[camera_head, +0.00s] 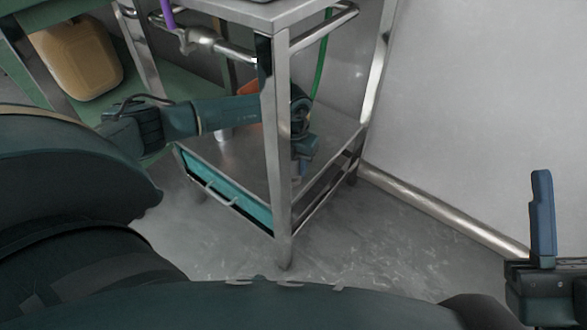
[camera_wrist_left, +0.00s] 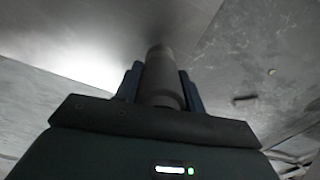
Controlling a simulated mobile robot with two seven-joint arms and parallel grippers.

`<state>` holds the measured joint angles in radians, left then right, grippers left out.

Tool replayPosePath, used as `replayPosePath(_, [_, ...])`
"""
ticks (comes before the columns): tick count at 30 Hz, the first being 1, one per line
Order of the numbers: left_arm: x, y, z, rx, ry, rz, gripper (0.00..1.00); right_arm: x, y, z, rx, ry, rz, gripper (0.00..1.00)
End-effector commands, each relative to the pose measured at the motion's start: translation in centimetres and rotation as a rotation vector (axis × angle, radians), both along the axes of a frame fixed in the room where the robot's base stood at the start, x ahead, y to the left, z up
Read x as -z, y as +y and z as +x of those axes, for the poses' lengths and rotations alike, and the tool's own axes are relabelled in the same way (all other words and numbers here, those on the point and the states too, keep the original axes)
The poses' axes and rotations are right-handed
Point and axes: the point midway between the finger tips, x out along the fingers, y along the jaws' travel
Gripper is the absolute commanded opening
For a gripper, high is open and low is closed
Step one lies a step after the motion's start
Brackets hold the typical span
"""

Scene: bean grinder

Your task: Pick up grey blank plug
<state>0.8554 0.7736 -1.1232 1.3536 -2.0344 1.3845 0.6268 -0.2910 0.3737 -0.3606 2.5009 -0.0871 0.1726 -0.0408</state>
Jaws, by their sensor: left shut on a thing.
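The grey blank plug (camera_wrist_left: 163,72) shows in the left wrist view as a dark grey cylinder with a narrower far end. My left gripper (camera_wrist_left: 160,88) is shut on it, with one blue finger on each side. In the head view my left arm reaches in from the left, behind the cart's front leg, and my left gripper (camera_head: 303,165) points down over the lower shelf's right side. The plug is too small and shaded to make out clearly there. My right gripper (camera_head: 543,225) is at the lower right edge, with one upright blue finger showing.
The metal cart (camera_head: 283,205) has a top shelf, legs and a lower shelf (camera_head: 235,160) with a teal drawer (camera_head: 225,193). A tan canister (camera_head: 78,58) stands on a green shelf at upper left. A pipe (camera_head: 440,207) runs along the white wall. Floor at front is clear.

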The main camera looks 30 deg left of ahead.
Motion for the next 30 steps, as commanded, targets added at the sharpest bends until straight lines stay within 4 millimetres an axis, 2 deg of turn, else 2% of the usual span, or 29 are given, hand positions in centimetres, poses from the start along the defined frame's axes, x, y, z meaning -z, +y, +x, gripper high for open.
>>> replayPosePath(1, [0.0,0.0,0.0,0.0,0.0,0.0,0.29,0.0,0.0,0.0,0.0,0.0,0.0,0.36])
replayPosePath(11, [0.0,0.0,0.0,-0.001,0.0,0.0,0.02,0.0,0.0,0.0,0.0,0.001,0.0,0.36])
replayPosePath(19, [-0.6,0.0,0.1,-0.001,-0.003,-0.001,0.02,-0.2,0.0,0.0,-0.001,0.004,0.001,0.36])
replayPosePath(21, [-1.5,0.0,0.1,-0.001,-0.003,-0.001,0.02,-0.6,0.0,0.1,-0.002,0.015,0.001,0.36])
replayPosePath(24, [-3.4,0.0,0.1,-0.001,-0.004,-0.001,0.02,1.4,0.2,0.4,0.004,0.148,0.015,0.36])
replayPosePath(30, [-7.4,0.0,0.2,0.0,-0.005,0.0,0.02,3.6,0.4,0.2,0.005,0.331,0.034,0.36])
